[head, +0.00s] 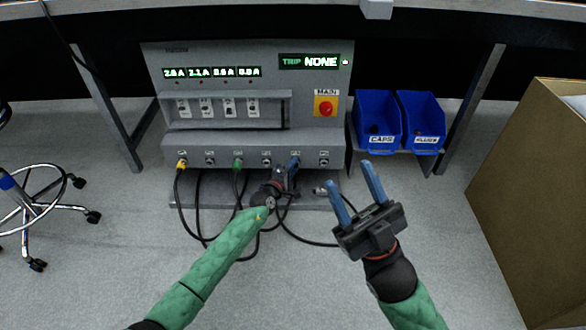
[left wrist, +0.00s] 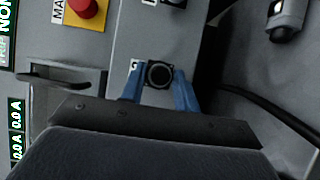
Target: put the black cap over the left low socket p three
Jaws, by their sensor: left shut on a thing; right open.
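My left gripper (head: 292,167) reaches the low socket row of the grey panel, at the second position from the right. In the left wrist view its blue fingers (left wrist: 159,88) are shut on the round black cap (left wrist: 159,74), which is in front of the panel face beside a partly hidden white label. I cannot tell whether the cap touches or covers a socket. In the head view the cap is hidden by the gripper. The socket labels are too small to read. My right gripper (head: 350,178) is open and empty, in front of the panel's lower right.
A yellow plug (head: 182,164) and a green plug (head: 238,164) sit in the row, with black cables hanging below. A loose grey plug (left wrist: 286,18) lies below the panel. Blue bins, caps (head: 378,112) and plugs (head: 420,112), stand right. A cardboard box (head: 535,190) is far right.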

